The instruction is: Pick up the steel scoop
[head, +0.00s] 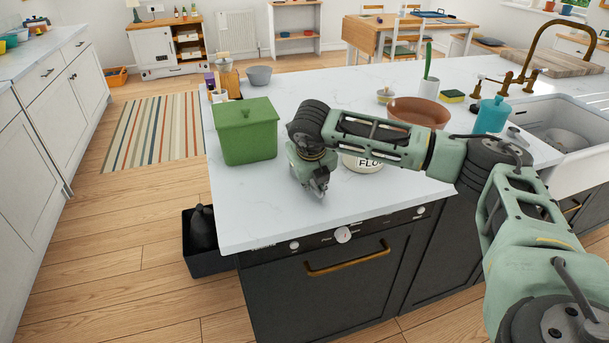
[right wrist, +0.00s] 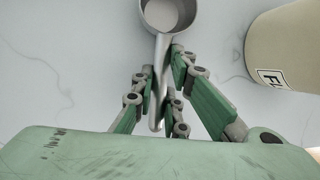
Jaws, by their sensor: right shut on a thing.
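The steel scoop (right wrist: 163,62) shows in the right wrist view, with its round bowl at the top edge of the picture and its handle running down between my fingers. My right gripper (right wrist: 160,92) is shut on the scoop's handle, with fingers on both sides of it. In the head view my right gripper (head: 318,190) is low over the worktop near its front edge. The scoop is hidden behind my gripper and arm there. My left gripper is not in view.
A cream flour canister (right wrist: 290,48) stands right of the scoop; in the head view my arm mostly covers it (head: 369,164). A green bin (head: 246,135) stands left of my gripper. A brown bowl (head: 418,112) is behind my arm. The worktop's front left (head: 250,205) is clear.

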